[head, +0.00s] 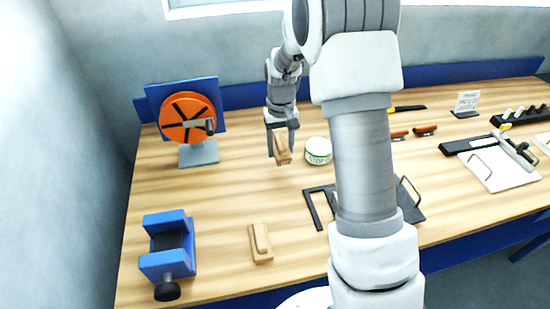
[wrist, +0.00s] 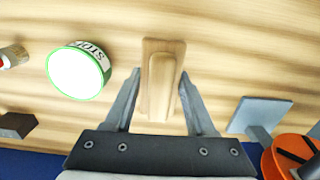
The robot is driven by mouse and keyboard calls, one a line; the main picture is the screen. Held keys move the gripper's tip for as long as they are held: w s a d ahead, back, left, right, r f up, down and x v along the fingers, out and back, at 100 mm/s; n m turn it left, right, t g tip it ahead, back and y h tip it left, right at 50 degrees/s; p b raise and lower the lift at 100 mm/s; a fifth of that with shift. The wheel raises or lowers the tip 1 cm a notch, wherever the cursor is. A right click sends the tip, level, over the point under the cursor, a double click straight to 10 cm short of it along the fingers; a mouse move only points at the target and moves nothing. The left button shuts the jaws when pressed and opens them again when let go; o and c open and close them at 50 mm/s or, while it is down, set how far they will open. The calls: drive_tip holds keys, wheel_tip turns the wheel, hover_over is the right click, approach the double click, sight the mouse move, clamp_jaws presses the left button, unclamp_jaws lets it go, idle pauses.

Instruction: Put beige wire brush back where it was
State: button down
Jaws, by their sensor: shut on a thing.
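A beige wire brush (head: 282,150) with a flat back and a raised grip is held in my gripper (head: 281,132), above the back left of the wooden workbench. In the wrist view the brush (wrist: 163,62) lies lengthwise between the two fingers of my gripper (wrist: 161,78); its bristles are hidden. The exact gap between brush and bench is hard to tell. A second beige brush-like block (head: 261,243) lies flat on the bench at the front, well apart from my gripper.
A green-rimmed white tin (head: 318,151) stands just right of the held brush. An orange disc on a stand (head: 190,118) is to the left. A blue vise (head: 167,246) sits front left; a dark frame (head: 318,208) lies right. Bench between vise and disc is clear.

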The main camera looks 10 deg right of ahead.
sight(275, 159)
drive_tip(key=shift+w+a+f, duration=0.3)
drive_tip(key=shift+a+f, duration=0.15)
drive_tip(key=shift+a, duration=0.2)
drive_tip(key=shift+f, duration=1.95)
drive_tip(key=shift+f, duration=0.2)
drive_tip(key=shift+c, duration=1.1)
unclamp_jaws()
